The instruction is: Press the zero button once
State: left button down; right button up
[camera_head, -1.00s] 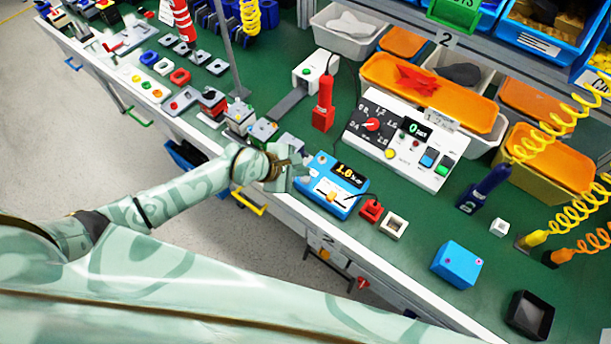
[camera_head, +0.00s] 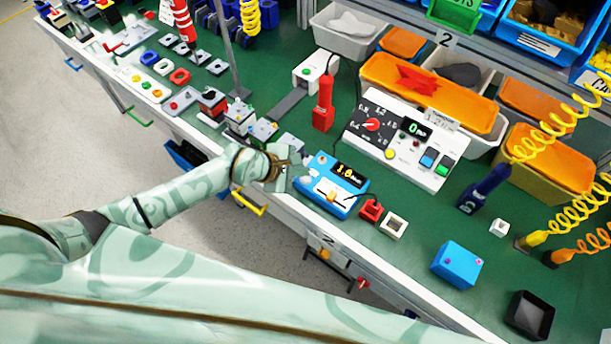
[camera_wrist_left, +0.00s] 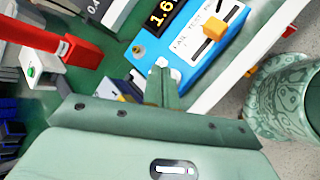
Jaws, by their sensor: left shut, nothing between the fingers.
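A blue device (camera_head: 335,186) with a dark display, yellow digits and an orange slider lies at the bench's front edge. It also shows in the left wrist view (camera_wrist_left: 188,62). A pale round button (camera_head: 306,181) sits at its left end; this button (camera_wrist_left: 162,61) is partly covered in the wrist view. I cannot read a zero label on it. My left gripper (camera_head: 294,172) is shut and empty at that end. In the wrist view its fingertips (camera_wrist_left: 162,80) are right at the button; whether they touch it I cannot tell. My right gripper is out of view.
A white panel (camera_head: 403,141) with a red knob and several buttons stands behind the device. A red tool (camera_head: 324,104) stands behind it to the left.

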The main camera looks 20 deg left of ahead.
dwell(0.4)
pick_arm(q)
jog(key=shift+f, duration=0.4)
jog(key=shift+f+b, duration=0.45)
dwell(0.5)
jog(key=shift+r, duration=0.1)
jog(key=shift+r+p, duration=0.75)
jog(key=shift+p, duration=0.1)
notch_tip(320, 180, up, 5)
jog(key=p, duration=0.4)
jog(key=shift+p, duration=0.4)
